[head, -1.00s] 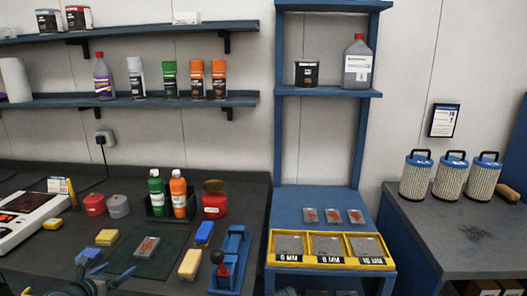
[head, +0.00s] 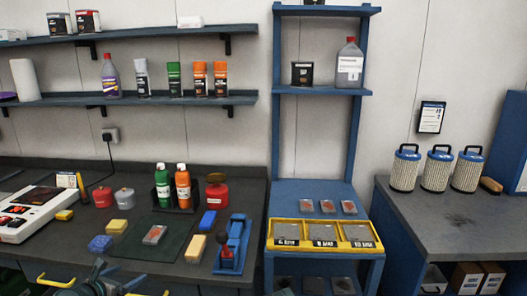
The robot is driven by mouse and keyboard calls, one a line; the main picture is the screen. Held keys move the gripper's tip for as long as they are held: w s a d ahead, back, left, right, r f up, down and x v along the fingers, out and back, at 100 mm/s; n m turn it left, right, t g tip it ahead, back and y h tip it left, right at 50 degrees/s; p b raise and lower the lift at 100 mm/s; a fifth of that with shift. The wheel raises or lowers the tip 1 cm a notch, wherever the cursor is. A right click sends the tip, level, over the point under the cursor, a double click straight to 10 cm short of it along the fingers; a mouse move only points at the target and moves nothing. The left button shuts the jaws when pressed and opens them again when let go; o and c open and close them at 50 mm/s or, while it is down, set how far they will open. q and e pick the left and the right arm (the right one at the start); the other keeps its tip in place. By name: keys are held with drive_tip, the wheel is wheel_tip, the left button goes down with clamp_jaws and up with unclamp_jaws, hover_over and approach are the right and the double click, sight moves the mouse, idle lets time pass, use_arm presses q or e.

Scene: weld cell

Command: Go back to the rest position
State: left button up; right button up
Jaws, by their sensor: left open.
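My left gripper (head: 100,279) shows at the bottom left edge of the head view, in front of the workbench's front edge. It is open with nothing seen between its fingers, and the lower part of its arm is cut off by the frame. My right gripper is not in view. The workbench (head: 190,272) carries a dark mat (head: 178,238) with a small packet (head: 155,235) on it. A blue clamp-like tool (head: 233,245) with a red knob stands at the right end of the bench.
Yellow sponges, a blue block (head: 208,221), bottles and red cans sit on the bench. A blue rack (head: 318,193) holds a yellow sectioned tray (head: 325,246). Filters (head: 437,170) stand on the right-hand bench (head: 440,215). Shelves hang on the wall. Yellow handles (head: 55,283) show below the bench edge.

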use_arm(q)
drive_tip(key=s+d+f+m+g+h+p, duration=0.1)
drive_tip(key=s+d+f+m+g, duration=0.2)
drive_tip(key=d+m, duration=0.7)
drive_tip(key=s+d+f+m+g+h+p, duration=0.1)
drive_tip(key=d+f+m+g+h+p, duration=0.2)
drive_tip(key=d+m, duration=0.7)
drive_tip(key=s+d+m+g+y+p, duration=0.1)
drive_tip(key=s+d+m+g+y, duration=0.6)
drive_tip(key=s+d+m, duration=0.6)
drive_tip(key=d+m, duration=0.1)
drive_tip(key=m, duration=0.2)
drive_tip(key=shift+d+f, duration=0.2)
drive_tip(key=shift+f, duration=0.1)
